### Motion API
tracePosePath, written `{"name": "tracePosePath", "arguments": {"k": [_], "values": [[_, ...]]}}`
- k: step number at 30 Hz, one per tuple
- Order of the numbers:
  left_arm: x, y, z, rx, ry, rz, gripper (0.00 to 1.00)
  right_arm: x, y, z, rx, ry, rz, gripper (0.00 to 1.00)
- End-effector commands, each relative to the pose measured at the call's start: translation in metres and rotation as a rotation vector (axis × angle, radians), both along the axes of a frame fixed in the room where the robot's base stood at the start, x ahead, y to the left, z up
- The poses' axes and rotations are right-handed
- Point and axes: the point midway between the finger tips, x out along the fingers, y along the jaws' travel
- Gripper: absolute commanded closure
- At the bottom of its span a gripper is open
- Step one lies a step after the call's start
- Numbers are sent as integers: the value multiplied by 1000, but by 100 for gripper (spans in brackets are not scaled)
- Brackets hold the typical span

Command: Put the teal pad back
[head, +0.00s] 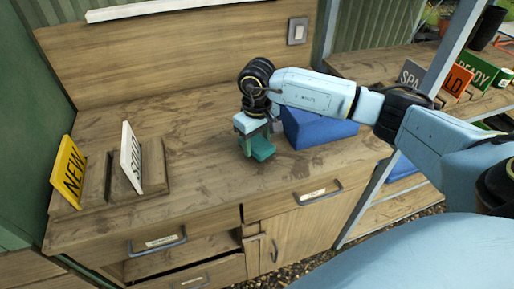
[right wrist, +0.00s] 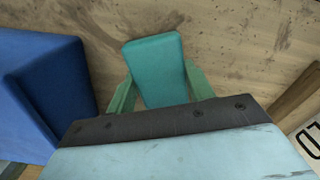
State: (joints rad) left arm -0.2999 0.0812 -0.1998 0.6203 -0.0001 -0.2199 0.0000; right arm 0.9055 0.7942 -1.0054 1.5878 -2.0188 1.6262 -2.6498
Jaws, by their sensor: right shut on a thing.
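The teal pad (head: 263,150) is between the fingers of my right gripper (head: 254,142), low over the wooden bench top. In the right wrist view the teal pad (right wrist: 155,68) sits between two green fingers (right wrist: 158,90), one on each side of it. The gripper points down and is shut on the pad. I cannot tell whether the pad touches the bench. My left gripper is not in view.
A blue block (head: 318,128) stands just right of the pad; it also shows in the right wrist view (right wrist: 50,85). At left, a wooden holder (head: 153,165) carries a yellow NEW sign (head: 68,173) and a white sign (head: 131,157). The bench between is clear.

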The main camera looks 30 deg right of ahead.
Motion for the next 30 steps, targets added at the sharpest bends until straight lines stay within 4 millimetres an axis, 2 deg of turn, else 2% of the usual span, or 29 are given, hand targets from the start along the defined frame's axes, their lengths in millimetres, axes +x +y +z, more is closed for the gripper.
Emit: {"name": "tracePosePath", "arguments": {"k": [3,5,16,17,21,30], "values": [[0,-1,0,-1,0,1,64,-1,0,-20,0,4,-2,69],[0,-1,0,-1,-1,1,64,-1,0,-25,0,4,-2,69],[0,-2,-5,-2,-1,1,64,0,0,-30,0,2,-1,69],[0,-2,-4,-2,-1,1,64,-1,0,-29,0,2,-1,45],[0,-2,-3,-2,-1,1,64,0,0,-28,0,2,-1,27],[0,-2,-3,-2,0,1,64,0,0,-27,0,2,-1,26]]}}
